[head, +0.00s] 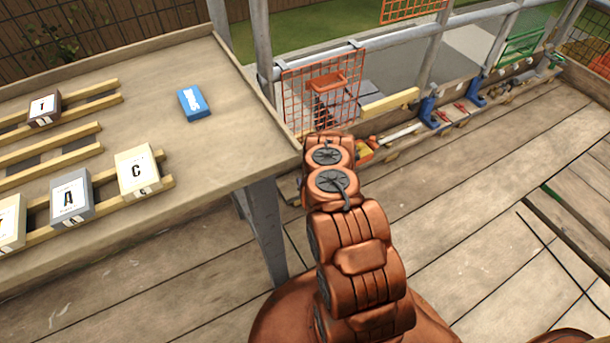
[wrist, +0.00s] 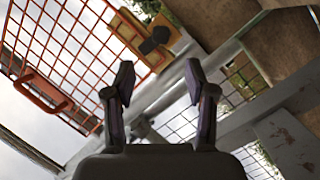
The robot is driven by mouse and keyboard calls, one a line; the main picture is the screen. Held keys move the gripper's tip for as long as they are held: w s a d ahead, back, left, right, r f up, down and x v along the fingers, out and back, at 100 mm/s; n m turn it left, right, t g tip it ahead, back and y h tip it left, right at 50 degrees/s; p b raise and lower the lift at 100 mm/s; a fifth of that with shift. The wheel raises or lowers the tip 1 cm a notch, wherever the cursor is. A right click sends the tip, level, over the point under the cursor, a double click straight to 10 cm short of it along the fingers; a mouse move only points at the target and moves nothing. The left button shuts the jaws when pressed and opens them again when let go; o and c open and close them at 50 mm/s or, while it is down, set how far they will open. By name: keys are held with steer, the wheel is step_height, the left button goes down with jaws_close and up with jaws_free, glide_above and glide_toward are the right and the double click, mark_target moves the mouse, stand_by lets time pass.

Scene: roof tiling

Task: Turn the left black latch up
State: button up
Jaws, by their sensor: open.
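A black latch (wrist: 155,39) sits on a yellow wooden block (wrist: 178,46) at the top of the wrist view, beside the orange mesh panel (wrist: 75,45). I cannot tell whether it is the left one, nor which way it is turned. The orange mesh panel also shows in the head view (head: 293,92), with an orange handle (head: 327,82). My gripper (wrist: 160,78) is open and empty, its two dark fingers spread below the latch in the picture and apart from it. In the head view my arm hides much of the area around the gripper.
A table (head: 215,150) on the left carries wooden rails, lettered boxes and a blue box (head: 192,104). A metal railing (head: 400,42) runs along the deck's far side. Several tools and blue clamps (head: 429,112) lie along its foot. The plank deck (head: 460,220) at right is mostly clear.

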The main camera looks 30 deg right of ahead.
stand_by(0.3)
steer(key=shift+w+d+f+m+t+y+b, duration=0.3)
steer(key=shift+w+d+m+y+b, duration=0.7)
steer(key=shift+w+b, duration=1.1)
steer(key=shift+w+d+f+m+t+y+b, duration=0.1)
steer(key=shift+w+d+m+t+y+b, duration=0.35)
steer(key=shift+w+m+b, duration=1.6)
steer(key=shift+w+d+f+m+t+y+b, duration=0.15)
steer(key=shift+w+d+m+t+y+b, duration=0.45)
steer(key=shift+w+b, duration=1.55)
steer(key=shift+s+b, duration=0.65)
steer(key=shift+s, duration=0.05)
jaws_close()
